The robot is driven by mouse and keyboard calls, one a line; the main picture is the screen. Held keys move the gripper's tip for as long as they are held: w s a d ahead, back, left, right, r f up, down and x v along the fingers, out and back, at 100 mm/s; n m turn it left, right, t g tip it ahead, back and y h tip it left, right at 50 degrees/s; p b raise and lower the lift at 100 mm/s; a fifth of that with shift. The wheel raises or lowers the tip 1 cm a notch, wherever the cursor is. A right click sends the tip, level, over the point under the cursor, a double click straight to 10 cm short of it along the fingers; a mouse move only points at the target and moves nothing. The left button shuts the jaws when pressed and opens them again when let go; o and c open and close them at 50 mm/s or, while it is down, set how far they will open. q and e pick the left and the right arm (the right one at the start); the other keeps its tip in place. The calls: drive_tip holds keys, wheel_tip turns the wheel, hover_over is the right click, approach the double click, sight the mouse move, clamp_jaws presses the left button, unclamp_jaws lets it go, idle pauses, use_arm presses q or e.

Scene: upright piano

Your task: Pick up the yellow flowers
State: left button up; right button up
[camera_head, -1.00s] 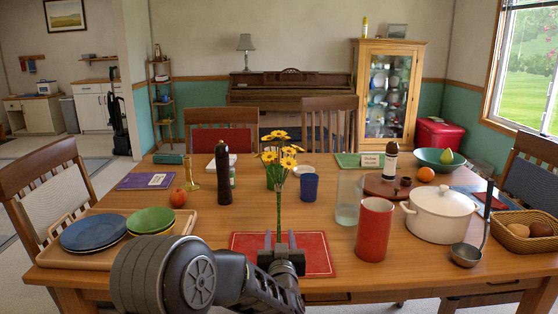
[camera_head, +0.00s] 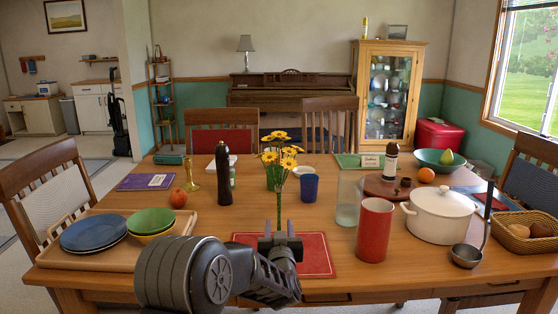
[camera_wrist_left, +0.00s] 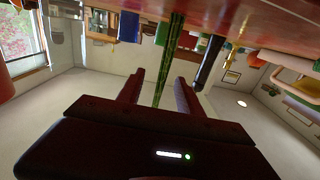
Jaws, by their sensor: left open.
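The yellow flowers (camera_head: 280,152) stand upright near the middle of the table, a cluster of yellow heads on long green stems. My left gripper (camera_head: 279,228) is open at the lower part of the stems, over or just above the red mat. In the left wrist view, the green stems (camera_wrist_left: 166,65) run between the two spread fingers of my left gripper (camera_wrist_left: 160,82), with a gap on each side. How deep the stems sit between the fingers is hard to tell. The lower stem ends are hidden behind the gripper in the head view. My right gripper is not in view.
A red mat (camera_head: 318,258) lies under the gripper. A dark pepper mill (camera_head: 224,175) stands left of the flowers. A blue cup (camera_head: 309,188), a clear glass (camera_head: 348,205) and a red cup (camera_head: 374,230) stand to the right. A wooden tray (camera_head: 62,256) holds dishes at left.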

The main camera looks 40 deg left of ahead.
use_arm(q)
drive_tip(key=shift+c, duration=0.5)
clamp_jaws()
